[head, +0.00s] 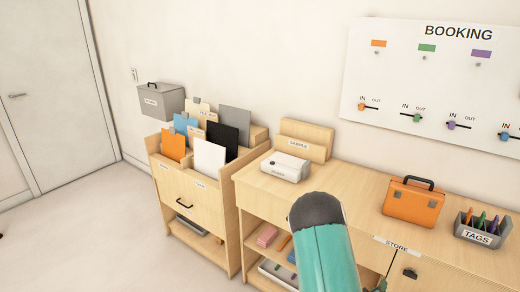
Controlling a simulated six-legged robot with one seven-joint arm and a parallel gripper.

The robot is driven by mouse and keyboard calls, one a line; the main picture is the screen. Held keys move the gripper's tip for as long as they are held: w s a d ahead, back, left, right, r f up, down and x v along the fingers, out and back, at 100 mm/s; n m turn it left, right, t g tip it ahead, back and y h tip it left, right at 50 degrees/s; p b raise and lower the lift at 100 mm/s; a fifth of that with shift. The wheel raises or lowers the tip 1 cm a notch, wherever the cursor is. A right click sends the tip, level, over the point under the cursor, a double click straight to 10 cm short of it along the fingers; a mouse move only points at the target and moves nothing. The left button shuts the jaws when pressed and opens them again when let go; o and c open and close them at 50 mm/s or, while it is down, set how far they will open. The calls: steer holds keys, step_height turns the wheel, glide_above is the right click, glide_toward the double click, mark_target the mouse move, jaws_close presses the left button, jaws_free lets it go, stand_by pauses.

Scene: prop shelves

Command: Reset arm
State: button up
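My arm shows in the head view as a teal link with a dark rounded cap, rising from the bottom edge in front of the wooden counter (352,190). It hides part of the counter front and the open shelves below. A small teal and dark piece shows at the bottom edge to the right of the link; I cannot tell what part it is. My gripper's fingers are not seen, so whether it is open or shut does not show.
An orange case (412,206), a tags tray (481,233) and a white device (286,169) stand on the counter. A file rack (190,191) and a grey box (161,101) stand left. A booking board (433,79) hangs above. Floor is clear at left, before the door (50,90).

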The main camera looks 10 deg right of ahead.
steer(key=w+a+r+m+y, duration=0.45)
steer(key=w+a+r, duration=0.3)
steer(key=a, duration=0.25)
steer(key=a+r+y, duration=0.5)
steer(key=a+r, duration=0.7)
steer(key=s+a+r+n+g+y, duration=0.1)
steer(key=s+a+r, duration=0.5)
steer(key=s, duration=0.4)
steer(key=s+a+r+g+y, duration=0.1)
steer(key=s+a+r+g, duration=0.1)
steer(key=s+a+r, duration=0.4)
steer(key=s+r, duration=0.1)
steer(key=s, duration=0.3)
steer(key=shift+r+n, duration=0.3)
steer(key=shift+n, duration=0.05)
steer(key=shift+d+y, duration=0.15)
steer(key=shift+y, duration=0.1)
